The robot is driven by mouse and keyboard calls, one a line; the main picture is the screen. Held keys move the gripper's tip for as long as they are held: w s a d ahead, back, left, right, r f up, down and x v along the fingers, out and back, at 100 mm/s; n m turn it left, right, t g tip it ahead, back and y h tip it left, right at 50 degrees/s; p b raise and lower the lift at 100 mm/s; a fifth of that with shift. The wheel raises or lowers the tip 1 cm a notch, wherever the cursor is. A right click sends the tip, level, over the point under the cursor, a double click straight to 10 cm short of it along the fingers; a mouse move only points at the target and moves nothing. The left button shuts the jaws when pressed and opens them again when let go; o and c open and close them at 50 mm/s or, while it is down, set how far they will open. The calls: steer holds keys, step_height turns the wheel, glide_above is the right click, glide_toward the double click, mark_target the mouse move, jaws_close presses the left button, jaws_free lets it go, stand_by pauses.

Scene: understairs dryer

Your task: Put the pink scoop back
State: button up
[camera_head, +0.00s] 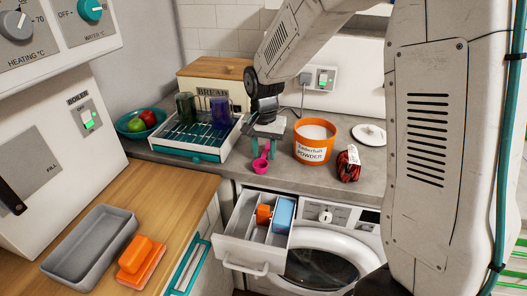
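The pink scoop (262,161) is at the front edge of the grey counter, with its thin handle pointing up and back. My gripper (264,151) points down over it from behind. Its two teal fingers are apart, one on each side of the scoop's handle, with visible gaps; I cannot tell how deep the handle sits between them. The orange tub of washing powder (315,143), open at the top with white powder inside, stands right of my gripper.
A red patterned packet (348,164) and a white dish (369,135) lie right of the tub. A dish rack with cups (197,140) stands left of my gripper.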

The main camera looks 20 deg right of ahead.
mark_target(264, 155)
step_height(264, 155, up, 11)
steer(key=s+d+r+n, duration=0.1)
steer(key=s+r+n, duration=0.15)
steer(key=s, duration=0.55)
steer(key=s+d+r+n, duration=0.1)
steer(key=s+r, duration=0.3)
steer(key=s, duration=0.3)
steer(key=s+d+f+n+t, duration=0.1)
steer(key=s+f+n, duration=0.1)
steer(key=s, duration=1.3)
steer(key=shift+f+n, duration=0.15)
steer(key=shift+n, duration=0.7)
